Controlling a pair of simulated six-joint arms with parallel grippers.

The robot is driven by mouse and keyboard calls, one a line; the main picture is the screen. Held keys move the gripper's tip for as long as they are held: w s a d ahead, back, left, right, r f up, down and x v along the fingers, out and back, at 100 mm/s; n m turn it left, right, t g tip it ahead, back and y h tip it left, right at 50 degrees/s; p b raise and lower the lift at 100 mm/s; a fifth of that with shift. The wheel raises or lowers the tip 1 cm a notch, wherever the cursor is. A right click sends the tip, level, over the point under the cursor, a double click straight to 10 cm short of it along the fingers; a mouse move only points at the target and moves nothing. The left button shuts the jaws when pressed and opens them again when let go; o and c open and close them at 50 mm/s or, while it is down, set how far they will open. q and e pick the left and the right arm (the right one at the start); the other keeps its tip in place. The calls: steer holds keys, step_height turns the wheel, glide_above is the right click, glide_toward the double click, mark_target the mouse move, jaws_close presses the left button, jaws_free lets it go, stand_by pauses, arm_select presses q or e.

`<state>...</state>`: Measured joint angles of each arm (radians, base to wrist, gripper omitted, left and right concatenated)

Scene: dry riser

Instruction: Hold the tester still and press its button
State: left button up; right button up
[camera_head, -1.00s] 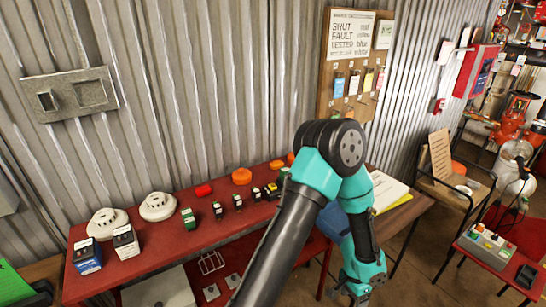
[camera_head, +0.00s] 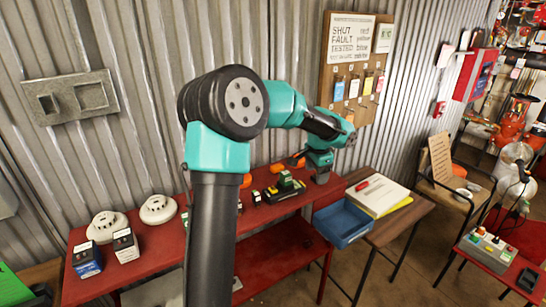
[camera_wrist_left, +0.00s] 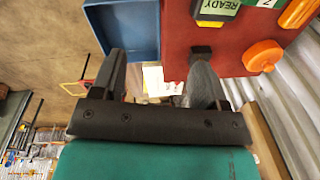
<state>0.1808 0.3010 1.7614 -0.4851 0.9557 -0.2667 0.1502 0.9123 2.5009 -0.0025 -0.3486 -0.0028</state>
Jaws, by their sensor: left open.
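A dark device with a green block (camera_head: 286,184) stands near the right end of the red bench; it looks like the tester, though its button cannot be made out for sure. In the left wrist view a dark body with a green "READY" label (camera_wrist_left: 218,7) shows at the top edge, cut off by the frame. My left gripper (camera_head: 322,178) is over the bench's right end, just right of the device and apart from it. My right gripper is not in view.
A blue tray (camera_head: 342,222) and papers with a red marker (camera_head: 378,193) lie on the side table. An orange disc (camera_wrist_left: 262,56) is beside the device. Small boxed units and two white detectors (camera_head: 158,209) stand on the bench's left. A corrugated wall (camera_head: 160,40) rises behind.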

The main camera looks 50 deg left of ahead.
arm_select(q)
steer(key=s+a+r+n+g, duration=0.1)
steer(key=s+a+r, duration=0.3)
steer(key=s+a, duration=0.5)
steer(key=shift+s+a+r+n+h, duration=0.25)
steer(key=shift+a+n+h, duration=0.15)
steer(key=shift+a+n, duration=0.45)
steer(key=shift+a+f, duration=0.1)
glide_above(273, 189)
steer(key=shift+f, duration=2.95)
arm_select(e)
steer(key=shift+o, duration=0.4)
